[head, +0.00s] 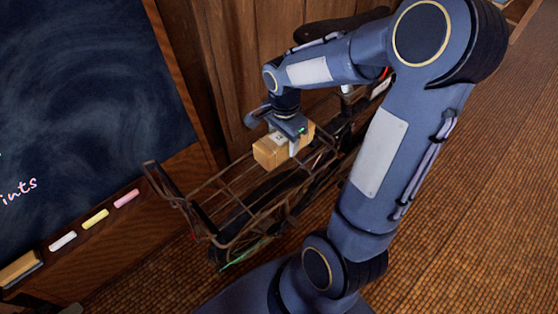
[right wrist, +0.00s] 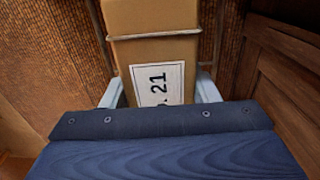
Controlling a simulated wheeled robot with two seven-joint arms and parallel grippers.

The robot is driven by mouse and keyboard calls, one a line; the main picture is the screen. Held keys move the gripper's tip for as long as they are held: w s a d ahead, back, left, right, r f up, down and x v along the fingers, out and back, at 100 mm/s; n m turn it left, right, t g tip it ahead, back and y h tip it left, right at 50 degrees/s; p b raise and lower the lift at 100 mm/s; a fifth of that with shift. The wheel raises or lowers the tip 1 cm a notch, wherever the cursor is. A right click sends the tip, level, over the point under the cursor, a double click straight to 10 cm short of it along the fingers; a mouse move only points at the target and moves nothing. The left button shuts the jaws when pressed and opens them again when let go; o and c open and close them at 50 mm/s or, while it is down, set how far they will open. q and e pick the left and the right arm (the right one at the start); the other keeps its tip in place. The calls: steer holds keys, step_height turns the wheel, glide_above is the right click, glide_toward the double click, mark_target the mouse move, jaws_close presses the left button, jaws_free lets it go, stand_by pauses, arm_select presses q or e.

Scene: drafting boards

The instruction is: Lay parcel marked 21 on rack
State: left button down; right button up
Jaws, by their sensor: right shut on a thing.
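The parcel (head: 270,153) is a small tan box in the head view. In the right wrist view its white label reads 21 (right wrist: 158,84). My right gripper (head: 292,143) is shut on it from above. The rack (head: 232,195) is a brown wire frame on a bicycle, and the parcel is at its far part. I cannot tell whether the parcel rests on it or hangs just above. In the right wrist view a thin metal bar (right wrist: 155,37) crosses in front of the parcel. My left gripper is not in view.
A chalkboard (head: 85,85) with chalk pieces (head: 95,219) on its ledge stands at the left. A wooden panel (head: 235,45) is behind the bicycle. My right arm covers part of the bicycle. The tiled floor (head: 470,190) at the right is clear.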

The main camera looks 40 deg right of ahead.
steer(key=shift+f+b, duration=0.75)
steer(key=shift+f, duration=1.9)
steer(key=shift+f, duration=0.2)
steer(key=o, duration=1.3)
steer(key=shift+r, duration=0.15)
